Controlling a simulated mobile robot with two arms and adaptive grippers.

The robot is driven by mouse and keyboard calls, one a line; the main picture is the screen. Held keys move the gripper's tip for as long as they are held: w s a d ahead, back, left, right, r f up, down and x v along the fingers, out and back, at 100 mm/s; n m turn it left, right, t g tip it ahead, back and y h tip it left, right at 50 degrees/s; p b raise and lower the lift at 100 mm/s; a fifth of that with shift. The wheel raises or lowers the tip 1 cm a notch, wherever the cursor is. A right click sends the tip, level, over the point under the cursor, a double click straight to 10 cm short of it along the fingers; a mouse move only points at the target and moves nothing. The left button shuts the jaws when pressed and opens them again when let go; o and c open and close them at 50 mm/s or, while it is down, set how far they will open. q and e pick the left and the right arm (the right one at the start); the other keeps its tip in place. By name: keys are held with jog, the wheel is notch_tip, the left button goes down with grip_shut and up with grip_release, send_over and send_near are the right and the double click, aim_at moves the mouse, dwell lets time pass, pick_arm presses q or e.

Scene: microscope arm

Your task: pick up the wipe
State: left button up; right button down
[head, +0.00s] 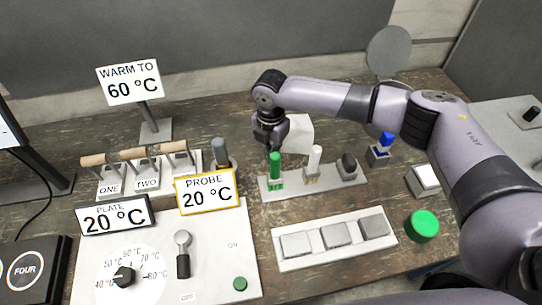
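My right arm reaches in from the right, and its dark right gripper (270,143) points down just behind the green-capped piece (275,166) in the small rack. The fingers are small and seen nearly edge-on, so I cannot tell whether they are open or shut. A plain white piece (299,134) lies right beside the gripper, partly hidden by the arm and gripper. It may be the wipe, but I cannot tell for sure, nor whether the gripper touches it. My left gripper is not in view.
The rack (326,180) holds green, white and dark pieces upright. A tray with grey pads (335,237) lies in front. A control panel (210,245), signs and wooden-handled levers (133,154) fill the left. A green button (422,225) and blue-topped piece (386,140) stand right.

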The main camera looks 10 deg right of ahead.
jog(key=shift+f, duration=0.2)
notch_tip(320, 180, up, 12)
jog(key=p, duration=1.1)
jog(key=shift+w, duration=0.1)
notch_tip(320, 180, up, 9)
jog(key=p, duration=0.2)
jog(key=shift+r, duration=0.1)
